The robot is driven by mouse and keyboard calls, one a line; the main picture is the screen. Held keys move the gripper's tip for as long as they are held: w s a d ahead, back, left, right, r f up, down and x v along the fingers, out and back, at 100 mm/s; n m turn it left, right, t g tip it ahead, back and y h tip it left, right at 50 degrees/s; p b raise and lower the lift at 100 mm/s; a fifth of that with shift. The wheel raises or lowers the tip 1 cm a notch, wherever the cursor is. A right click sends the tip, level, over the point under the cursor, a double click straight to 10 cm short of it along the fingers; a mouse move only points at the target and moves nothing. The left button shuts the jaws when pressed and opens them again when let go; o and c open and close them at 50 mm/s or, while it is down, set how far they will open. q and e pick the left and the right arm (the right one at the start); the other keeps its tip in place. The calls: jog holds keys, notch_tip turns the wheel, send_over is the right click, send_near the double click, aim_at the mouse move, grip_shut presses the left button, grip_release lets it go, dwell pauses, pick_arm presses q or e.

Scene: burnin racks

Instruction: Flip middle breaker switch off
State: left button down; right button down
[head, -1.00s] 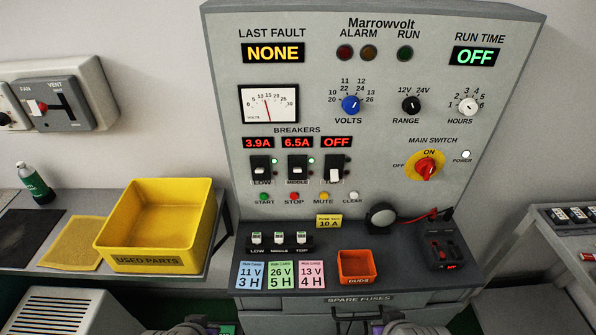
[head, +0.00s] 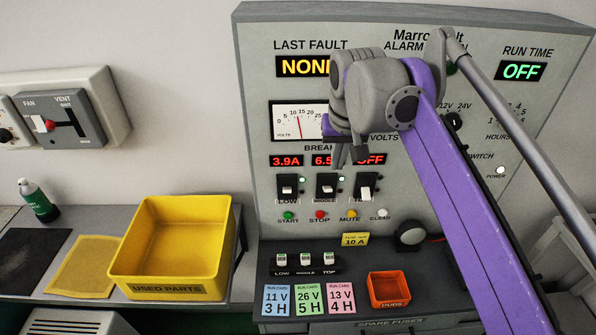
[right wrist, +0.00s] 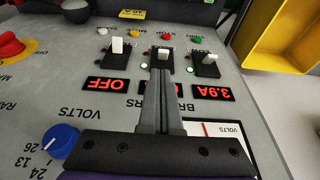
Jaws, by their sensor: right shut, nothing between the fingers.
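The middle breaker switch (head: 326,187) is on the grey panel, between the low breaker (head: 287,188) and the top breaker (head: 365,188). Its lever is up, with a green lamp lit beside it. The top breaker's lever is down and its display reads OFF. My right gripper (head: 338,166) is shut and empty, pointing down just above the middle breaker and covering part of its display. In the right wrist view, upside down, the closed fingertips (right wrist: 161,72) are close to the middle breaker (right wrist: 165,57); contact cannot be told. My left gripper is out of view.
My right arm crosses the panel's right side and hides dials and the main switch. Start, stop, mute and clear buttons (head: 335,215) sit below the breakers. The shelf below holds run cards (head: 308,299) and an orange bin (head: 388,289). A yellow bin (head: 122,262) stands left.

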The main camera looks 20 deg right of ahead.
aim_at(328, 188)
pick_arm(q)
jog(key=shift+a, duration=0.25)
pick_arm(e)
jog(key=shift+w+a+r, duration=0.2)
jog(key=shift+w+r, duration=0.35)
jog(key=shift+w, duration=0.05)
jog(key=shift+s, duration=0.1)
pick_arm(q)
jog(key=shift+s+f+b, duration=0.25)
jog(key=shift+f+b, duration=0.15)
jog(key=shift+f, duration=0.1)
pick_arm(e)
jog(key=x, duration=1)
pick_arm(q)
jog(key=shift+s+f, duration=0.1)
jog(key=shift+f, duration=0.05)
pick_arm(e)
jog(key=shift+s+f+t, duration=0.1)
jog(key=shift+s+t, duration=0.05)
jog(key=shift+t, duration=0.25)
